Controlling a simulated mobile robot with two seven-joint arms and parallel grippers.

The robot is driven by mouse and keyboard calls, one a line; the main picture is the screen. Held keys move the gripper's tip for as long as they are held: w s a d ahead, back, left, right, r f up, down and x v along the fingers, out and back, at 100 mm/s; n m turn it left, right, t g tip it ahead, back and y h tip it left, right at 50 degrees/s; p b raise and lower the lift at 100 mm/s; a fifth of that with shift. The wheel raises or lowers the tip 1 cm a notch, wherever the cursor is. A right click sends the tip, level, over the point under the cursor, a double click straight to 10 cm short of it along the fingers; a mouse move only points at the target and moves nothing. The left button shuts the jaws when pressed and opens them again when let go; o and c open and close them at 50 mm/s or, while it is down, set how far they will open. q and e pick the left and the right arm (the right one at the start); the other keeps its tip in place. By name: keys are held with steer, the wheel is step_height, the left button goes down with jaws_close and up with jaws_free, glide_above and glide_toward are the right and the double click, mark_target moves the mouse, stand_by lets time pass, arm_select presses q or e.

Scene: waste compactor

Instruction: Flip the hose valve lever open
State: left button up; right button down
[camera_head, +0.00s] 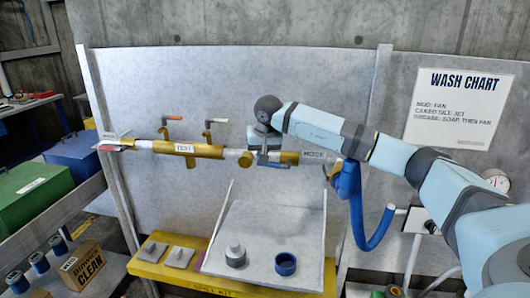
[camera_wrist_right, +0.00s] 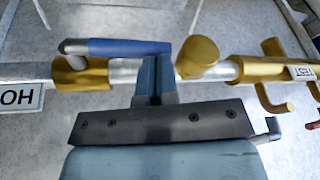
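The hose valve lever (camera_wrist_right: 128,47) shows in the right wrist view as a blue handle on a grey pivot. It lies roughly along the pipe, near the HOSE label (camera_head: 313,156). In the head view my right gripper mostly hides it. My right gripper (camera_wrist_right: 160,62) has its two dark fingers together, with no clear gap. The fingertips are at the lever's free end; I cannot tell whether they touch it. In the head view my right gripper (camera_head: 262,158) is in front of the pipe, left of the HOSE label. My left gripper is not in view.
The yellow and grey pipe (camera_head: 222,152) runs across the wall panel, with a TEST label (camera_head: 184,148) and other small levers on the left. A grey sloped tray (camera_head: 262,225) lies below. A blue hose (camera_head: 352,190) hangs at the right.

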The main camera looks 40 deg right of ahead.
steer(key=shift+w+a+f, duration=0.1)
steer(key=shift+a+f, duration=0.05)
steer(key=shift+f, duration=0.2)
steer(key=shift+a+f, duration=0.1)
steer(key=shift+f, duration=0.15)
stand_by(0.3)
steer(key=shift+r, duration=0.3)
steer(key=b+v, duration=0.1)
steer(key=v, duration=1.3)
steer(key=shift+b, duration=0.4)
steer(key=shift+f, duration=0.1)
